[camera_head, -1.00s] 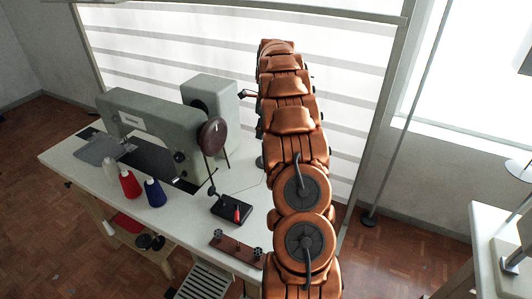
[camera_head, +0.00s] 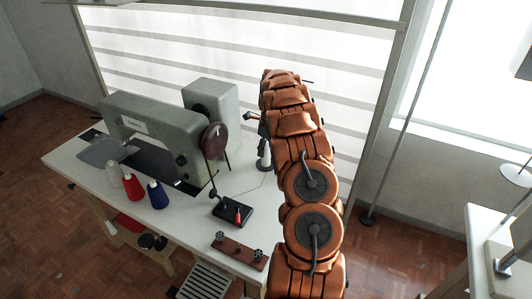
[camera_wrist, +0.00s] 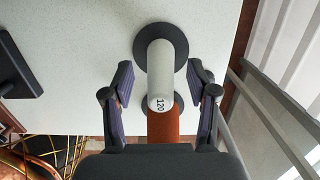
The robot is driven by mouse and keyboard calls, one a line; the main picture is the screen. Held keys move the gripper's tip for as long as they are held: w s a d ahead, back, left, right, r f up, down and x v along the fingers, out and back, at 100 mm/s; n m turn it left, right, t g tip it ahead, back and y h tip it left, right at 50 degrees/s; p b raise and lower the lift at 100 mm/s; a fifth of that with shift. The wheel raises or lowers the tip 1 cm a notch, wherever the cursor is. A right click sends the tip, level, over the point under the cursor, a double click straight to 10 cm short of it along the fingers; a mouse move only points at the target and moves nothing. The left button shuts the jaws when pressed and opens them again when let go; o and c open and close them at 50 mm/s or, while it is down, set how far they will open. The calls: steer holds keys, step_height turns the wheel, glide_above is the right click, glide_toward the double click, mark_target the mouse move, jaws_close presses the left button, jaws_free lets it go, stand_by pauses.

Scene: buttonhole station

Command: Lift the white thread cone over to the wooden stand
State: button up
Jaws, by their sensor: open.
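A white cylinder marked "120" (camera_wrist: 161,75) on a dark round base (camera_wrist: 139,46) shows in the wrist view, looking like a thread cone. My gripper (camera_wrist: 162,85) is open, its two fingers apart on either side of it. Another pale cone (camera_head: 114,174) stands at the table's left. A brown wooden stand (camera_head: 238,251) with dark knobs lies at the table's front edge.
Red (camera_head: 132,187) and blue (camera_head: 157,195) cones stand before the grey sewing machine (camera_head: 150,125). A black box with a red part (camera_head: 232,213) sits behind the stand.

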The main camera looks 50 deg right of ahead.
steer(key=shift+c, duration=0.3)
steer(key=c, duration=0.8)
steer(key=shift+o, duration=0.2)
